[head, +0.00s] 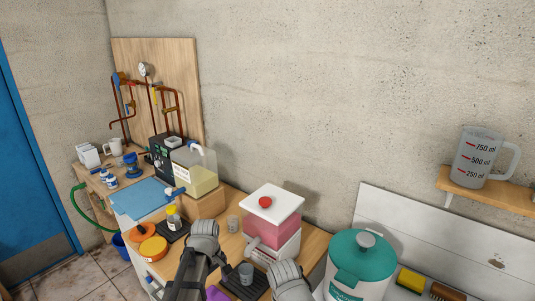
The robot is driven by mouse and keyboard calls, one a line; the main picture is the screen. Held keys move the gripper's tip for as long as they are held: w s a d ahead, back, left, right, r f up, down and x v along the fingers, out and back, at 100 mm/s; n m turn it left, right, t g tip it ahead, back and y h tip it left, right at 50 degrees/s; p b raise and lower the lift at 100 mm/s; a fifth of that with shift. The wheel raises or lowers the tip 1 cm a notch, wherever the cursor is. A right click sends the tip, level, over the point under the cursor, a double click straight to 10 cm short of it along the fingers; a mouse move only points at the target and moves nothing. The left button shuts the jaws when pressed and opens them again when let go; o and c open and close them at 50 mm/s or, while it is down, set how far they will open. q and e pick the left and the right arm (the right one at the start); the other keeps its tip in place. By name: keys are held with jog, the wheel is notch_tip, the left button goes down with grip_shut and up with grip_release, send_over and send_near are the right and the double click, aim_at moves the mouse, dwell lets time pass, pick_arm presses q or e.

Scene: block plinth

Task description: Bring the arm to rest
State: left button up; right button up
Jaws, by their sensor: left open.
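My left gripper (204,236) is at the lower middle of the head view, above the front of the wooden bench (314,243). It is open, and I see nothing held in it. My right gripper (288,278) is at the bottom edge, to the right of the left one. Its fingers do not show clearly, so I cannot tell its state. A grey cup (246,273) stands on a dark drip tray (237,287) between the two arms. Behind it is a dispenser with a pink tank and white lid (272,205).
A teal-lidded container (361,255) stands close to the right of my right gripper. Left are a yellow-tank dispenser (195,172), an orange lid (153,249) and a blue mat (142,198). A measuring jug (478,160) stands on a wall shelf at right.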

aim_at(216, 296)
pick_arm(q)
notch_tip(216, 296, up, 5)
jog(key=p, duration=0.4)
pick_arm(e)
notch_tip(216, 296, up, 5)
pick_arm(q)
notch_tip(216, 296, down, 13)
jog(key=b, duration=1.3)
pick_arm(e)
notch_tip(216, 296, down, 13)
pick_arm(q)
notch_tip(216, 296, up, 11)
jog(key=p, duration=1.1)
jog(key=shift+r, duration=0.2)
jog(key=shift+f+b, duration=0.35)
jog(key=shift+f, duration=0.2)
pick_arm(e)
notch_tip(216, 296, up, 10)
jog(key=shift+r, duration=0.15)
